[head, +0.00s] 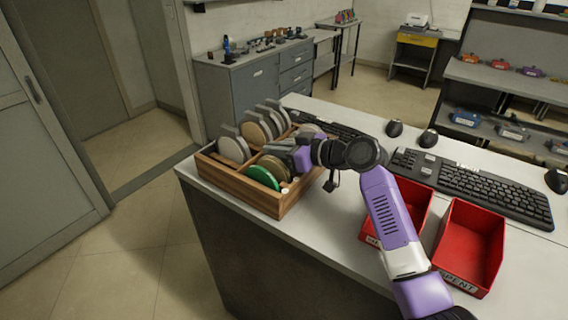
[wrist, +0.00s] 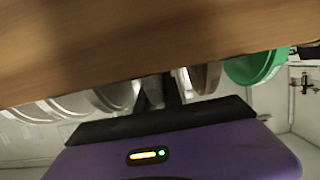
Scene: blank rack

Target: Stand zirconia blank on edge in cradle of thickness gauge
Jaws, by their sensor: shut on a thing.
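Several round blanks stand on edge in a wooden rack (head: 240,188) at the left of the counter in the head view. They include pale grey-white discs (head: 233,149), tan discs (head: 256,132) and a green disc (head: 262,177). My gripper (head: 280,148) reaches into the rack from the right, shut on a blank that its own fingers mostly hide. In the wrist view the dark fingers (wrist: 163,92) sit between pale discs (wrist: 75,105) and a tan-grey disc (wrist: 205,77). Which disc is zirconia is not readable. I cannot make out a thickness gauge.
Wood fills the top of the wrist view, close to the fingers. Two red bins (head: 468,245) stand at the counter's front right, one labelled SPENT. Keyboards (head: 470,188) and black mice (head: 394,128) lie behind them. Bare counter (head: 305,225) shows in front of the rack.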

